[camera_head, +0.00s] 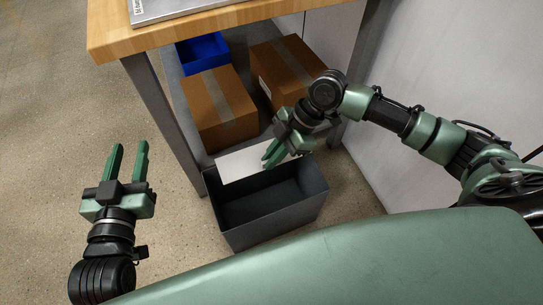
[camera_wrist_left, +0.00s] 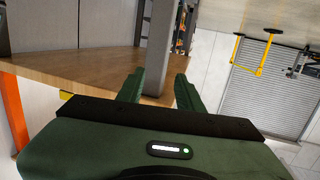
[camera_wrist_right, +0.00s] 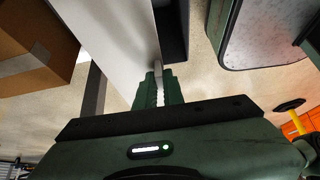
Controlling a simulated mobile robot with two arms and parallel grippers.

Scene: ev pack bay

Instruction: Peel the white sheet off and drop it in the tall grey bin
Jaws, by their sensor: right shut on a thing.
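The white sheet (camera_head: 240,164) is held by my right gripper (camera_head: 271,158), which is shut on its edge. The sheet is over the back edge of the tall grey bin (camera_head: 262,232) in the head view. In the right wrist view the sheet (camera_wrist_right: 115,40) extends away from the closed fingers (camera_wrist_right: 158,88), and a dark part of the bin (camera_wrist_right: 173,30) shows beside it. The bin's visible inside looks empty. My left gripper (camera_head: 130,163) is open and empty, left of the bin over the floor; its spread fingers (camera_wrist_left: 155,92) also show in the left wrist view.
A wooden-topped bench (camera_head: 170,36) stands behind the bin with a silver panel (camera_head: 165,8) on top. Its lower shelf holds two cardboard boxes (camera_head: 215,105) and a blue tray (camera_head: 203,54). A bench leg (camera_head: 165,120) stands left of the shelf. The floor at left is clear.

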